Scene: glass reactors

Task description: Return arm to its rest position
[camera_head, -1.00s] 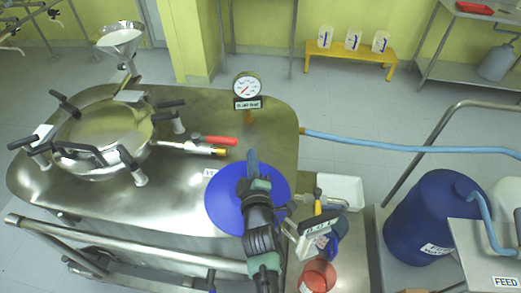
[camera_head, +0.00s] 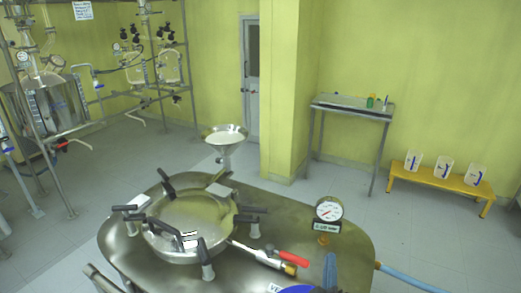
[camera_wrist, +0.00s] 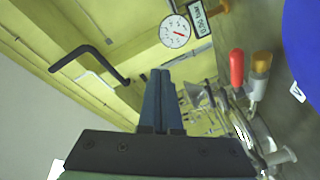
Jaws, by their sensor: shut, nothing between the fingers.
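My gripper (camera_wrist: 160,78) shows in the wrist view with its two blue fingers pressed together and nothing between them. In the head view only the blue fingertips (camera_head: 329,268) show at the bottom edge, in front of the steel vessel top (camera_head: 345,247). The rest of my arm is below the frame. The wrist view is tilted and shows the pressure gauge (camera_wrist: 174,31) above the fingers and a red-handled valve (camera_wrist: 237,70) to their right. The fingers look clear of both.
In the head view, the gauge (camera_head: 328,211), the red valve handle (camera_head: 293,258) and the clamped round lid (camera_head: 190,222) stand on the vessel top. A funnel (camera_head: 225,135) rises behind. A blue disc edge (camera_head: 297,289) and a blue hose (camera_head: 405,282) lie near the bottom.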

